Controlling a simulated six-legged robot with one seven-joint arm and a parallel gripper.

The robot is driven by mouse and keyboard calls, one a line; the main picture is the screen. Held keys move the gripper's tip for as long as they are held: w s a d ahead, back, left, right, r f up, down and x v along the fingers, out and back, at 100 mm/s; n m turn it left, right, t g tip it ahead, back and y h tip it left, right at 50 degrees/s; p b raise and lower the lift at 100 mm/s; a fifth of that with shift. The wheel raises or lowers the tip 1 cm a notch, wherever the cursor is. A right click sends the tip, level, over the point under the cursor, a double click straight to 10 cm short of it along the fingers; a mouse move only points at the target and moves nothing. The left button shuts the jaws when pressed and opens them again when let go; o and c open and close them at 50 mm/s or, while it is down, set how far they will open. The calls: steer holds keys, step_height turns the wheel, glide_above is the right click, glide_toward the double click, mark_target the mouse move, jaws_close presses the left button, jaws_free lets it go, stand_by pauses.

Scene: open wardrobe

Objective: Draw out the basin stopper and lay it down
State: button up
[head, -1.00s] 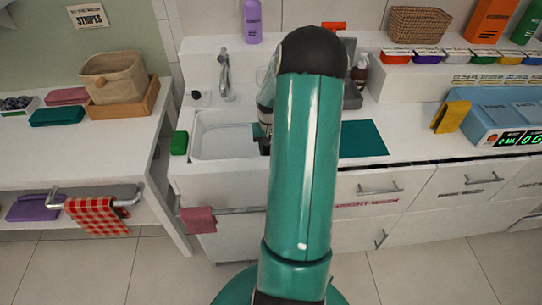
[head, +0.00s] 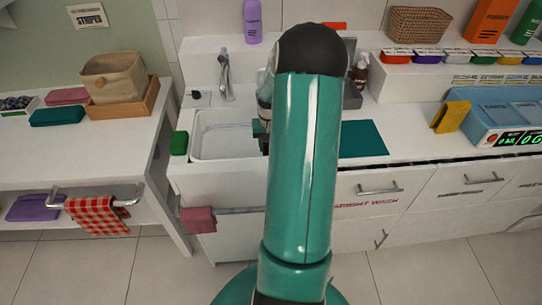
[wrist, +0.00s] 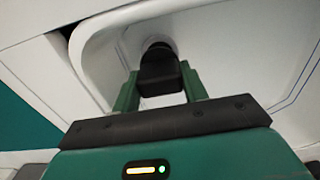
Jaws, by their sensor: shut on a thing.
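The white basin (head: 198,140) is set into the counter, left of my arm in the head view. In the wrist view my gripper (wrist: 161,82) has its two green fingers closed on the sides of a black block with a rounded dark end, which looks like the basin stopper (wrist: 160,68). The stopper is over or in the white basin, which also shows in the wrist view (wrist: 100,62). I cannot tell whether the stopper touches the basin floor. In the head view my gripper (head: 262,130) is at the basin's right side, and my arm hides the stopper.
A faucet (head: 225,75) stands behind the basin. A green block (head: 179,143) is at its left edge. A teal mat (head: 362,138) lies flat and bare to the right. A soap bottle (head: 360,74) and a grey holder (head: 351,95) stand behind the mat.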

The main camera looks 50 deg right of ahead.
steer(key=shift+r, duration=1.5)
